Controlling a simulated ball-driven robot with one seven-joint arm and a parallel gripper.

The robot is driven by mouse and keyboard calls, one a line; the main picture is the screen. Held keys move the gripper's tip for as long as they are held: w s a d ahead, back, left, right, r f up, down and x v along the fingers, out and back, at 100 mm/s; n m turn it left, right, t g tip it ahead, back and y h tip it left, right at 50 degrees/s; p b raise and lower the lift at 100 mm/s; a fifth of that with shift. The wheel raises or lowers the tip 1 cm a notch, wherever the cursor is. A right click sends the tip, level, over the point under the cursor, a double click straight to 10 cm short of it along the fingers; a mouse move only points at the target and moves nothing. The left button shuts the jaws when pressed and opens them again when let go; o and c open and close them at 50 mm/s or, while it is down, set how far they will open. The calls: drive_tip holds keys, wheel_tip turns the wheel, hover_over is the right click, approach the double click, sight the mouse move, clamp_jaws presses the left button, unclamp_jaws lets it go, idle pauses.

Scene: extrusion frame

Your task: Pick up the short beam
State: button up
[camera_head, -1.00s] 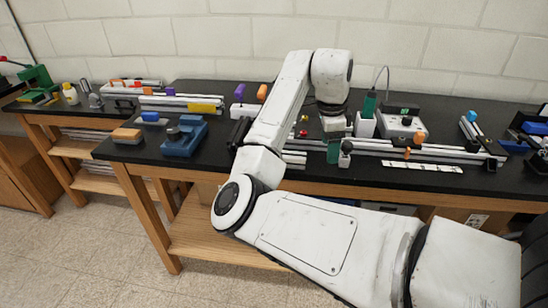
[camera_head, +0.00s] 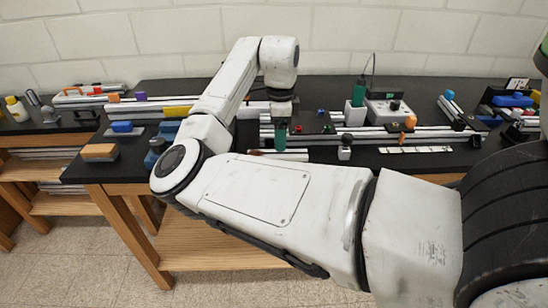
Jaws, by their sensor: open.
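My gripper (camera_head: 281,146) points down over the black table, with a green part at its lower end. It is open, though its fingers are small and hard to make out. A short silver beam (camera_head: 295,155) lies near the table's front edge, just below the gripper, with a dark reddish piece at its left end. I cannot tell whether the gripper touches it. Longer silver beams (camera_head: 370,134) lie behind it and run to the right. My forearm hides part of the table at left.
A grey device (camera_head: 388,112) and a green-handled tool in a white stand (camera_head: 355,115) are at the back. A small black and white object (camera_head: 345,150) stands right of the gripper. An orange-topped block (camera_head: 99,152) sits at the left table corner.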

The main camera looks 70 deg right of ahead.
sight(277, 153)
drive_tip(key=f, duration=0.7)
drive_tip(key=shift+w+a+f+p, duration=0.1)
drive_tip(key=shift+w+a+p, duration=0.15)
drive_tip(key=shift+p, duration=0.15)
drive_tip(key=c, duration=1.2)
